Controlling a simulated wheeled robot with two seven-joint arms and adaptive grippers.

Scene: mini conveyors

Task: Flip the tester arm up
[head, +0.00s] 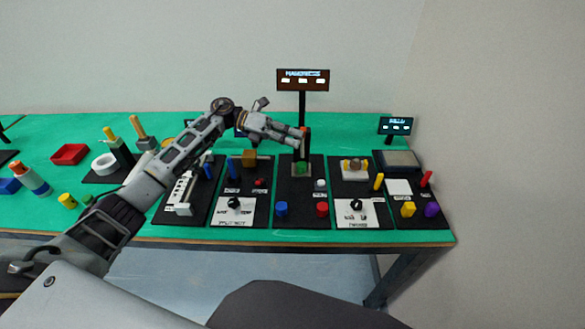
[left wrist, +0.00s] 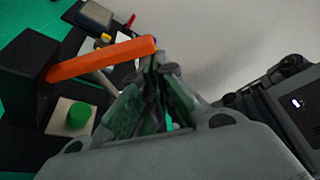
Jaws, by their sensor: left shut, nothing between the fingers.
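The tester arm is an orange bar (left wrist: 105,57) in the left wrist view. It runs from a black post (left wrist: 28,68) on the left to a free end at my fingertips. A green round piece (left wrist: 78,115) sits on a pale plate below it; this piece also shows in the head view (head: 301,168). In the head view my left gripper (head: 301,134) reaches the middle station and hides most of the bar. My left gripper (left wrist: 160,62) is shut and empty, its tips at the bar's free end. I cannot tell if they touch. My right gripper is not visible.
A sign on a pole (head: 302,79) stands behind the station. Dark panels with knobs and coloured pegs flank it, including a white panel (head: 356,213) on the right. A red tray (head: 70,154) and a white ring (head: 104,164) are on the left. A wall closes the right side.

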